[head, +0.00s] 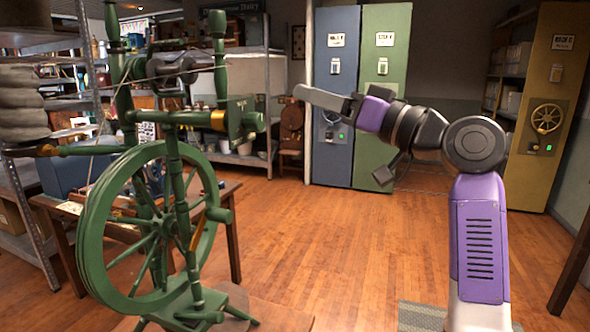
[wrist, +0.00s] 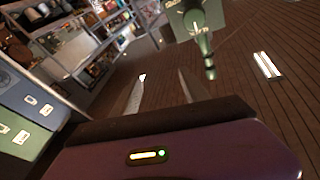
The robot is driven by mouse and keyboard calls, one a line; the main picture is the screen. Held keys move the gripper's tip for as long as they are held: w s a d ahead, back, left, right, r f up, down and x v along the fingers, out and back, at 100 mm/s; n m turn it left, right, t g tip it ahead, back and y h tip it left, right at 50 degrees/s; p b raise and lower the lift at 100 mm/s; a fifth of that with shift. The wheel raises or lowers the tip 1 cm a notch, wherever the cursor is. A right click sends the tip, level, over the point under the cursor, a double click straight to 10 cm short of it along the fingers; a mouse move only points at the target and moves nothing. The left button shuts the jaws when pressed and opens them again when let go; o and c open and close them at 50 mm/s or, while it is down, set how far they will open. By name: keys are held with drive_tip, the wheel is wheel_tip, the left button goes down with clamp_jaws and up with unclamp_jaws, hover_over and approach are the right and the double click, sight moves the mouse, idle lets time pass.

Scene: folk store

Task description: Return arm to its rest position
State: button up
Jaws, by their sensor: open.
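My gripper (head: 325,101) is at the end of my purple and black arm, held out to the left at about mid-height in the head view. Its fingers point left toward the green spinning wheel (head: 150,235) but are apart from it. In the wrist view the two fingers (wrist: 160,92) stand spread with nothing between them. Part of the spinning wheel's green frame (wrist: 208,50) shows beyond the fingers in the wrist view.
Blue (head: 335,100) and green (head: 382,100) cabinets stand at the back, and a yellow cabinet (head: 545,110) at the right. Metal shelving (head: 30,215) and a wooden table (head: 225,195) are at the left. The wooden floor (head: 360,240) in the middle is clear.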

drive_tip(key=d+f+m+t+h+p, duration=0.1)
drive_tip(key=d+f+m+t+h, duration=0.35)
drive_tip(key=f, duration=0.35)
drive_tip(key=d+f+m+t+h+p, duration=0.1)
drive_tip(key=d+f+m+t+h, duration=0.3)
drive_tip(key=f, duration=0.4)
drive_tip(key=s+d+f+m+h+p, duration=0.15)
drive_tip(key=s+d+f+h, duration=0.45)
drive_tip(key=s+f, duration=0.6)
drive_tip(key=s+f+n+g+p, duration=0.1)
drive_tip(key=s+f, duration=0.4)
drive_tip(key=s, duration=1.5)
drive_tip(key=s+d+f+n+g+h+p, duration=0.1)
drive_tip(key=s+f+g+p, duration=0.2)
drive_tip(key=s, duration=1.7)
wheel_tip(320, 180, down, 2)
drive_tip(key=shift+s+f+n+g, duration=0.1)
drive_tip(key=shift+s+n+g, duration=0.2)
drive_tip(key=shift+g, duration=0.95)
